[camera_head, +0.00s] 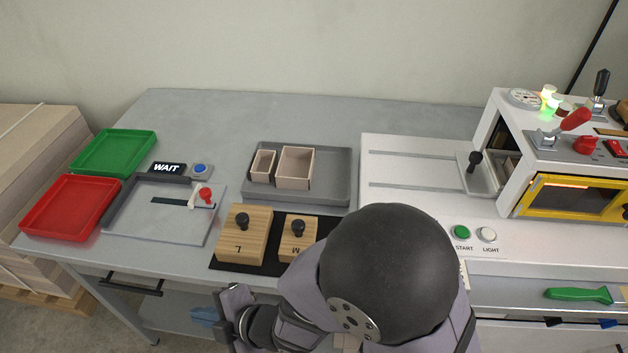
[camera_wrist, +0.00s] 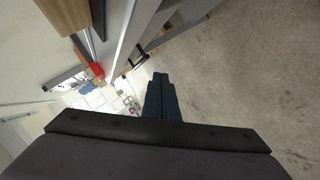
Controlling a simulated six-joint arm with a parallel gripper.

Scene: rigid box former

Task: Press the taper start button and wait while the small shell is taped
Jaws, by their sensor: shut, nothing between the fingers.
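The green START button (camera_head: 461,233) is on the front of the white machine bed, beside the white LIGHT button (camera_head: 488,234). The taper (camera_head: 570,196) has a yellow-framed window and a green lamp (camera_head: 548,95) lit on top. Its carriage (camera_head: 478,178) with a black knob is at the left opening. A tan piece (camera_head: 511,165) shows partly just inside; I cannot tell if it is the small shell. My gripper (camera_wrist: 160,80) is shut and empty in the wrist view, out past the bench's front edge over the floor, away from the button.
A grey tray (camera_head: 330,187) holds two open tan boxes. Wooden blocks L (camera_head: 244,245) and M (camera_head: 297,250) stand on a black mat. Green (camera_head: 115,150) and red (camera_head: 70,207) trays, a WAIT sign (camera_head: 167,168) and a blue button (camera_head: 200,169) are at left. My arm covers the front middle.

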